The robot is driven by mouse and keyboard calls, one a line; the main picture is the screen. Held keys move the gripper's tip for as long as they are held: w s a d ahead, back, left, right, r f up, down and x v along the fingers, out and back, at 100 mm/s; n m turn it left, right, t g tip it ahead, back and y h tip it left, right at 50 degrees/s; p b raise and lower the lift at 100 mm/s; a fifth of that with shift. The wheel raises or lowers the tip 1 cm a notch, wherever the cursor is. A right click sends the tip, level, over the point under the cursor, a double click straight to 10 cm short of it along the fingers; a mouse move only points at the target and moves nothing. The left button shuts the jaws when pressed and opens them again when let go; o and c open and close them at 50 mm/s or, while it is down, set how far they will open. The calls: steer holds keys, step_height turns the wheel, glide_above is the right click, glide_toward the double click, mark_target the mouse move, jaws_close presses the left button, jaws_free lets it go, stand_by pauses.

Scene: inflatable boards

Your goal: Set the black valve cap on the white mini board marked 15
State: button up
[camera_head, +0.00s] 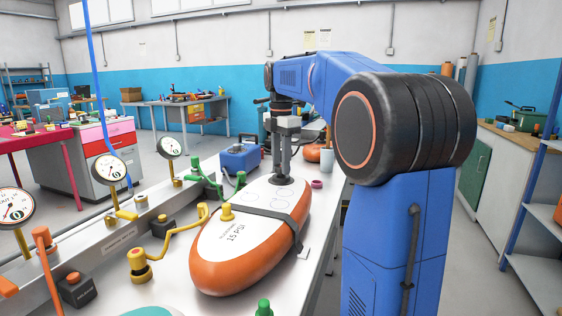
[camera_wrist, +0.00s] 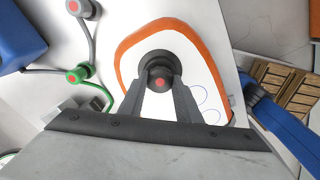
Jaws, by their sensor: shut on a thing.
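The white mini board (camera_head: 236,251) with orange sides lies on the bench, with "15 PSI" printed on its near part. It also shows in the wrist view (camera_wrist: 200,66). My gripper (camera_head: 281,168) is over the board's far end, pointing down. Its two fingers (camera_wrist: 160,92) are shut on the black valve cap (camera_head: 279,181), which has a red dot on top in the wrist view (camera_wrist: 159,81). The cap is upright at the board's white top; I cannot tell whether it touches. Blue outlined circles are drawn on the white top beside it.
Green fittings and hose (camera_head: 205,176), a blue box (camera_head: 239,157) and yellow piping (camera_head: 180,234) crowd the left. A pink ring (camera_head: 317,184) lies to the right.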

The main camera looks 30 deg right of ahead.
steer(key=o, duration=1.1)
step_height(320, 180, up, 17)
steer(key=shift+r, duration=0.2)
